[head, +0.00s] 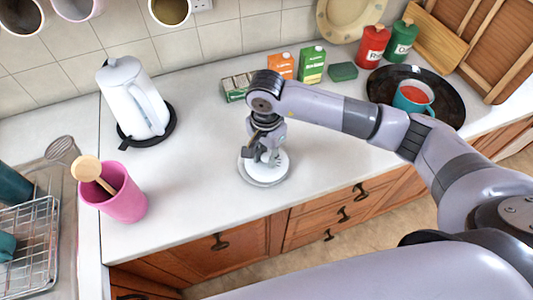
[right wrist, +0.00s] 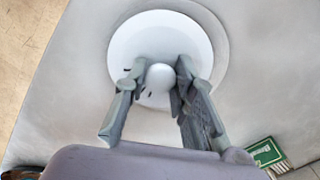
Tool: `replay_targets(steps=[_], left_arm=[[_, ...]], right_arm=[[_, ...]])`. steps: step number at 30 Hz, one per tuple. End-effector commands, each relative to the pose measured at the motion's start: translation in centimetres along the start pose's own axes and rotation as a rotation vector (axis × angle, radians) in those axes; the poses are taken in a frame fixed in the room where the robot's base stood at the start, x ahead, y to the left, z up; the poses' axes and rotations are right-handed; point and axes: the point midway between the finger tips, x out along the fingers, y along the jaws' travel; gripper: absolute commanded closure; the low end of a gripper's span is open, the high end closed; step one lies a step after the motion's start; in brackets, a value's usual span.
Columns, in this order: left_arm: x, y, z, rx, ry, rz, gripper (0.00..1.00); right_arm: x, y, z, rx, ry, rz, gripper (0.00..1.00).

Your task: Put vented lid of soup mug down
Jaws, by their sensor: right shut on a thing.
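The vented lid (head: 257,174) is a white disc with a round knob and a paler grey outer rim. It is over the middle of the counter, level, on or just above the surface; I cannot tell which. My right gripper (head: 268,155) comes down over it from above. In the right wrist view the gripper (right wrist: 158,78) is shut on the lid's knob, and small dark vent slots show beside the knob on the lid (right wrist: 165,40). The soup mug (head: 411,97), teal with red soup, stands uncovered on a black round tray (head: 450,104). My left gripper is out of view.
The white counter (head: 205,170) around the lid is clear. A white kettle (head: 132,97) and a pink utensil pot (head: 118,197) stand to the left. The counter's front edge is near.

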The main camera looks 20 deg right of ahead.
Motion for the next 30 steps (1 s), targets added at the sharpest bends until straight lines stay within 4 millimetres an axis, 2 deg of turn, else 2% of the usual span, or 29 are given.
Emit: replay_targets(steps=[4,5,13,23,28,30], left_arm=[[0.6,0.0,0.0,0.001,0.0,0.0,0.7],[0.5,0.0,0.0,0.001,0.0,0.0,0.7],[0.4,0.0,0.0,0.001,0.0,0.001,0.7],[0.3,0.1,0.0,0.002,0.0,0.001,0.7],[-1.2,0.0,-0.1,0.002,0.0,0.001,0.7],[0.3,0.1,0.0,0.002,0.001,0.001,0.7]], right_arm=[[0.5,0.0,0.0,0.0,0.001,-0.001,1.0],[0.3,0.0,0.0,0.001,0.0,-0.001,0.75],[0.3,0.0,0.0,0.0,0.0,0.0,0.57],[0.1,0.0,0.0,0.0,0.0,0.0,0.56],[-1.1,0.0,0.0,0.0,0.0,-0.001,0.56],[-1.8,-0.2,-0.1,0.0,0.003,-0.009,0.56]])
